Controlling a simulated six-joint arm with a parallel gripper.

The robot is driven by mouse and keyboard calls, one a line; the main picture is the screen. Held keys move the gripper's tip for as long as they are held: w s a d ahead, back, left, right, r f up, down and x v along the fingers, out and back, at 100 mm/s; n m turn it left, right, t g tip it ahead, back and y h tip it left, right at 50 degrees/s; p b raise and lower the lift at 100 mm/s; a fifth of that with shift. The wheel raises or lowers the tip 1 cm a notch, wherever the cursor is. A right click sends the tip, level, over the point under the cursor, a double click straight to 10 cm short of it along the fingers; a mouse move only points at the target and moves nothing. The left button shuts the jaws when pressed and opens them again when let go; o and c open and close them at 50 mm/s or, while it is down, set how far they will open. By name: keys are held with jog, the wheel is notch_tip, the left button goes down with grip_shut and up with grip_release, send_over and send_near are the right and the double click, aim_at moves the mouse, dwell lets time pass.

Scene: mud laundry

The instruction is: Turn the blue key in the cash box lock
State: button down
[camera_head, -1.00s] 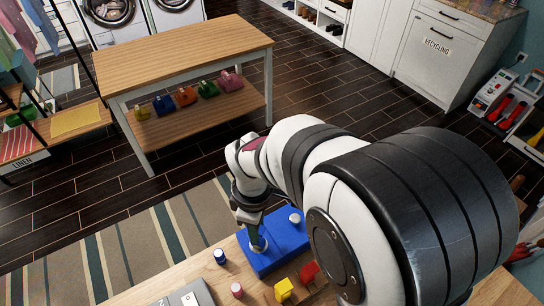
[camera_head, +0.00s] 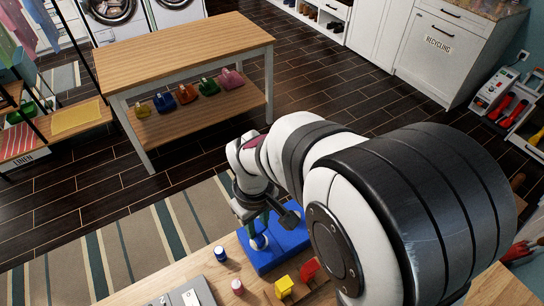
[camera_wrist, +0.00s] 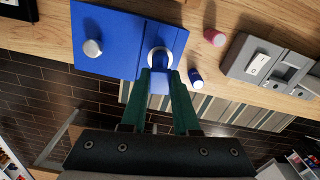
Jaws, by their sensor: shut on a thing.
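The blue cash box (camera_head: 287,243) lies on the wooden table, with a pale round lock (camera_head: 259,243) at its left and a silver knob, which shows in the wrist view (camera_wrist: 93,48). The blue key (camera_wrist: 158,83) stands at the ringed lock (camera_wrist: 176,55) in the wrist view. My gripper (camera_wrist: 160,78) is shut on the key's head between two green fingers. In the head view my gripper (camera_head: 255,226) is above the lock, and the key is mostly hidden by it. How deep the key sits cannot be told.
A blue-and-white bottle (camera_head: 220,254) and a pink one (camera_head: 237,287) stand left of the box. Yellow (camera_head: 284,287) and red (camera_head: 309,270) items lie in front. A grey box (camera_head: 185,296) is at the lower left. A striped rug lies beyond the table.

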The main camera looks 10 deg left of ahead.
jog(key=shift+d+f+m, duration=0.1)
jog(key=shift+m, duration=0.5)
jog(key=c, duration=0.6)
grip_release()
jog(key=c, duration=0.4)
jog(key=shift+r, duration=4.1)
